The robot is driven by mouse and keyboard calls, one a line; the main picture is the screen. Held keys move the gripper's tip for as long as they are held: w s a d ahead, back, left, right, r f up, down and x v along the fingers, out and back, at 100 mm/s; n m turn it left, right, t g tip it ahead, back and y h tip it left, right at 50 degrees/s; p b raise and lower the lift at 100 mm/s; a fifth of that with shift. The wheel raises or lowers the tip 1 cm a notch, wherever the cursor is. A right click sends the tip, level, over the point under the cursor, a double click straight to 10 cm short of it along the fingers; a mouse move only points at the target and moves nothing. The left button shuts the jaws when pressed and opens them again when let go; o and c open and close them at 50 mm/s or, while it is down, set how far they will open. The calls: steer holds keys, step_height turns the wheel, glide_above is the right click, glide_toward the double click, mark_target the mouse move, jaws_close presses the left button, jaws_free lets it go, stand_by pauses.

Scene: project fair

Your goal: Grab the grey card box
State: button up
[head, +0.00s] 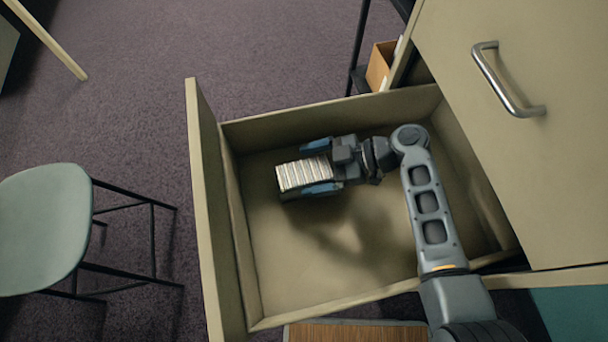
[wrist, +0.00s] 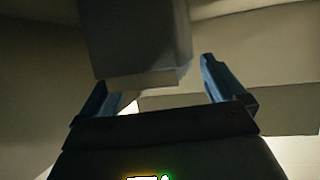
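The grey card box (head: 303,174) is inside the open drawer, toward its back left, with a pale ribbed top showing in the head view. My gripper (head: 308,168) reaches in from the right, with one blue finger along each long side of the box. In the wrist view the box (wrist: 138,38) shows as a plain grey block between the fingers. It is close to the left finger, and a small gap shows before the right finger. The gripper looks open around the box. The box's underside is hidden.
The drawer (head: 207,210) is pulled out, and its walls surround my gripper. Its floor is bare in front of the box. A cabinet front with a metal handle (head: 505,82) rises at the right. A green chair (head: 42,225) stands to the left.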

steer(key=c, duration=1.1)
steer(key=shift+c, duration=0.2)
